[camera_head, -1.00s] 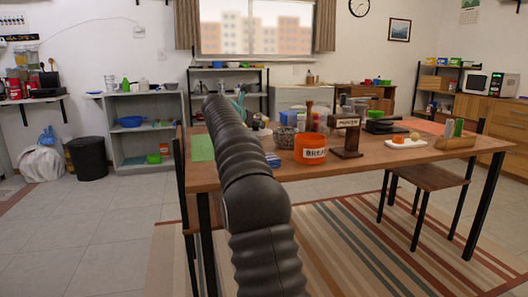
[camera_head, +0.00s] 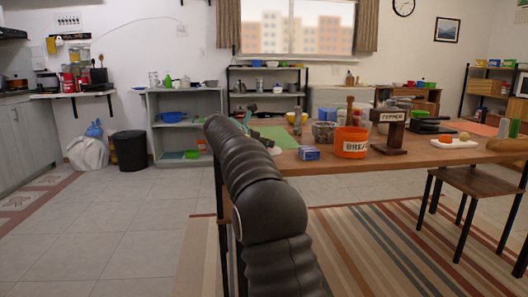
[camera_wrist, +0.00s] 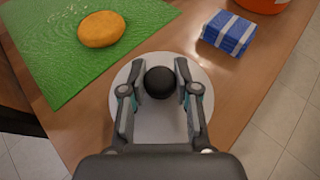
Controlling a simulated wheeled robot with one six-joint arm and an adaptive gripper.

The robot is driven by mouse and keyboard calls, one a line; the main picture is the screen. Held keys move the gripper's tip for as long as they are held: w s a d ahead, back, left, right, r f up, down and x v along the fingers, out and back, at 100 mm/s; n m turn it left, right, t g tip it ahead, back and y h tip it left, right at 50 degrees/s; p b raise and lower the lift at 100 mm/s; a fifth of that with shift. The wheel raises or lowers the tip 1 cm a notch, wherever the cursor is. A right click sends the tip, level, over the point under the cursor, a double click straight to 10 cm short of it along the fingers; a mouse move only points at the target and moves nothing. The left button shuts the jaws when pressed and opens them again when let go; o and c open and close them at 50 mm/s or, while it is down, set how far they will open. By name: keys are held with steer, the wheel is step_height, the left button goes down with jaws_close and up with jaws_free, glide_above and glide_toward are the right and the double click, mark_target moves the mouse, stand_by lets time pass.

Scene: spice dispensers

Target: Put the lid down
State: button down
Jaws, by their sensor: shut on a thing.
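The lid (camera_wrist: 160,130) is a pale round disc with a black ball knob (camera_wrist: 159,82), seen from above in the wrist view. My gripper (camera_wrist: 160,88) is shut on the knob, one finger on each side. The lid shows over the wooden table near its edge, beside the green mat (camera_wrist: 62,55). I cannot tell whether it touches the table. In the head view my dark arm hides most of my gripper and the lid.
A round orange-brown item (camera_wrist: 101,28) lies on the mat. A blue and white box (camera_wrist: 229,32) is right of the lid, with an orange container (camera_head: 351,142) beyond it. A pepper stand (camera_head: 391,130) stands further right. Bare tabletop lies between mat and box.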

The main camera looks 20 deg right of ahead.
steer(key=shift+f, duration=0.85)
steer(key=shift+f, duration=0.2)
steer(key=c, duration=0.9)
jaws_free()
steer(key=shift+o, duration=0.2)
steer(key=shift+r, duration=0.2)
steer(key=v, duration=1.2)
steer(key=shift+f+p, duration=0.1)
steer(key=shift+p, duration=0.25)
steer(key=shift+s, duration=0.15)
